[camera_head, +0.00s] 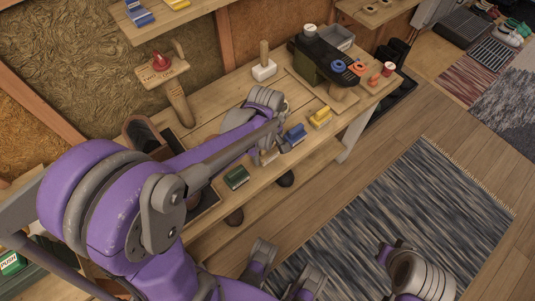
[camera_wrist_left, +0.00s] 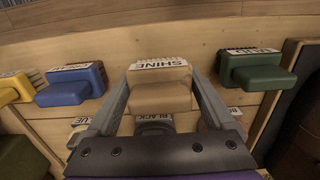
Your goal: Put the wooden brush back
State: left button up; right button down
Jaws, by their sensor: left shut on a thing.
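The wooden brush, a pale wood block with a "SHINE" label (camera_wrist_left: 160,85), is between the two fingers of my left gripper (camera_wrist_left: 160,100) in the left wrist view. The fingers are shut on its sides. In the head view my left gripper (camera_head: 273,140) is at the front edge of the workbench (camera_head: 215,115), and the brush (camera_head: 268,157) shows only in part below it. The brush sits between a blue brush (camera_wrist_left: 72,85) and a green brush (camera_wrist_left: 255,70). I cannot tell whether it touches the wood. My right gripper is not clearly seen.
A yellow brush (camera_head: 320,116) lies right of the blue one along the front edge. A striped rug (camera_head: 400,210) covers the floor.

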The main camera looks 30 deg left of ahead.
pick_arm(q)
jog(key=shift+f, duration=1)
jog(key=shift+f+b, duration=0.25)
jog(key=shift+b, duration=0.05)
jog(key=o, duration=1)
jog(key=shift+o, duration=0.2)
jog(key=shift+r, duration=0.1)
